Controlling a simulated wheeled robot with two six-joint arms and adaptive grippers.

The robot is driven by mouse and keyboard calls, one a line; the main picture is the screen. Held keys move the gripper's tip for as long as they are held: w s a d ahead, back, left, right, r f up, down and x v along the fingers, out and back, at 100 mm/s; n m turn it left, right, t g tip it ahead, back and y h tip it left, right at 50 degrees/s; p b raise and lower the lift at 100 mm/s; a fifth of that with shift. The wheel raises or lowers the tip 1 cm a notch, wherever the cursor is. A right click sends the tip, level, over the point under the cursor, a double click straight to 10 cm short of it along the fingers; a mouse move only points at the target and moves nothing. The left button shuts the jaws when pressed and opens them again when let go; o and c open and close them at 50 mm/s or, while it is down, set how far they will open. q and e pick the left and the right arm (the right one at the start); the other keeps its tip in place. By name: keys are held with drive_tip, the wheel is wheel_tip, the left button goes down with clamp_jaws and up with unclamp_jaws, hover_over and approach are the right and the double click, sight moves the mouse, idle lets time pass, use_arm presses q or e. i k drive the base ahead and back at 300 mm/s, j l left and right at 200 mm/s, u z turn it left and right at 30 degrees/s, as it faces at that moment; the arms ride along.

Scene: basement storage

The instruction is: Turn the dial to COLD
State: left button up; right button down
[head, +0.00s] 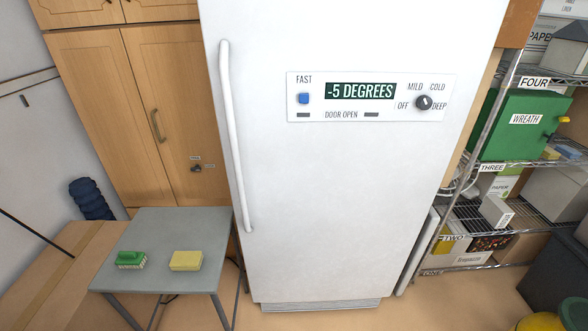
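The dial (423,102) is a small dark round knob on the right of the white control panel (345,84) on the upright freezer's door. Labels OFF, MILD, COLD and DEEP stand around it: OFF at left, MILD at upper left, COLD at upper right, DEEP at right. A small pale mark shows on the knob, but it is too small to tell surely which label it points to. The display (360,91) reads -5 DEGREES. Neither of my grippers is in view.
A blue FAST button (304,99) and a long vertical door handle (234,135) are on the freezer (330,200). A small grey table (165,230) with a green brush and yellow sponge stands at left. Wire shelves (480,200) with boxes stand at right.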

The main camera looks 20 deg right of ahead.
sight(424, 102)
drive_tip(key=z, duration=1.35)
